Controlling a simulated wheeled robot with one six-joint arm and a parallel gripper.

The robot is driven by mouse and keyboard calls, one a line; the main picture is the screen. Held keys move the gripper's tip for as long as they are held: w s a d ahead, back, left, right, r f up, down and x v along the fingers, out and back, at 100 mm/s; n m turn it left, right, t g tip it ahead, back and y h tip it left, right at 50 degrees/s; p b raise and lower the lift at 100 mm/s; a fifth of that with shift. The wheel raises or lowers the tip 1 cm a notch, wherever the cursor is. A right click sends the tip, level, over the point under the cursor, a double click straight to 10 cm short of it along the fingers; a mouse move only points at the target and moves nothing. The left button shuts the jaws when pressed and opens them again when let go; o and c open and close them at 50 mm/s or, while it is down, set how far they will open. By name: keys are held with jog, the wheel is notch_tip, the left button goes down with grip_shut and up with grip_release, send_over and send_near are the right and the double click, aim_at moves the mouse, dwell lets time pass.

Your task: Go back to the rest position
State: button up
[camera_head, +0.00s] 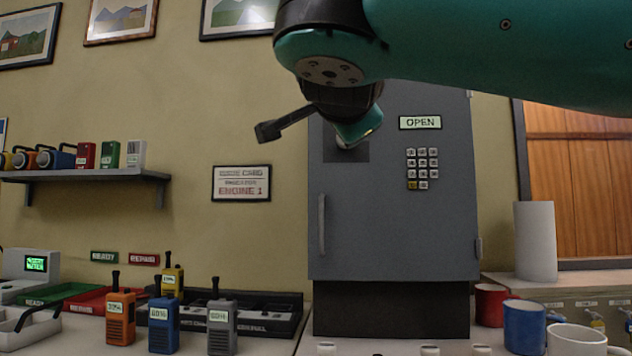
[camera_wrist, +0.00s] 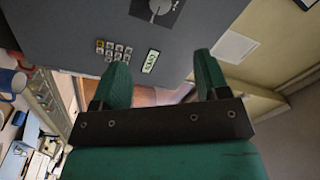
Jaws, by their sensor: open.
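My teal arm reaches in from the upper right in the head view. My gripper (camera_head: 358,128) hangs in front of the upper part of a grey cabinet, and its fingers are partly hidden by the wrist there. In the wrist view my gripper (camera_wrist: 160,64) shows two green fingers spread apart with nothing between them. The grey cabinet (camera_head: 380,230) has a closed-looking door, a handle on its left side, a keypad (camera_head: 422,168) and a sign (camera_head: 420,122) reading OPEN. The wrist view shows the cabinet (camera_wrist: 75,25) tilted, with its keypad (camera_wrist: 114,50).
Several radios, among them an orange one (camera_head: 120,320), a blue one (camera_head: 163,325) and a grey one (camera_head: 222,328), stand on the left counter by a black charger (camera_head: 270,310). Red (camera_head: 490,303) and blue (camera_head: 525,327) mugs and a paper roll (camera_head: 535,240) stand at right. A shelf (camera_head: 85,174) is on the wall.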

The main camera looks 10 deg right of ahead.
notch_tip(320, 180, down, 22)
jog(key=a+n+g+y, duration=0.1)
jog(key=n+g+y, duration=0.6)
jog(key=n, duration=0.6)
jog(key=s+f+n+g+y, duration=0.2)
jog(key=s+f+n+g, duration=0.3)
jog(key=f, duration=0.6)
jog(key=s+d+f+n+g, duration=0.1)
jog(key=s+f+n+g, duration=0.2)
jog(key=s, duration=0.5)
jog(key=s+d+f+n+g, duration=0.1)
jog(key=s+f+g, duration=0.1)
jog(key=s+f, duration=0.5)
notch_tip(320, 180, up, 18)
jog(key=s+y+p, duration=0.1)
jog(key=s+p, duration=0.1)
jog(key=p, duration=1.5)
jog(key=shift+s+g, duration=0.35)
jog(key=shift+g, duration=0.05)
jog(key=shift+a+r, duration=0.1)
jog(key=shift+a, duration=0.05)
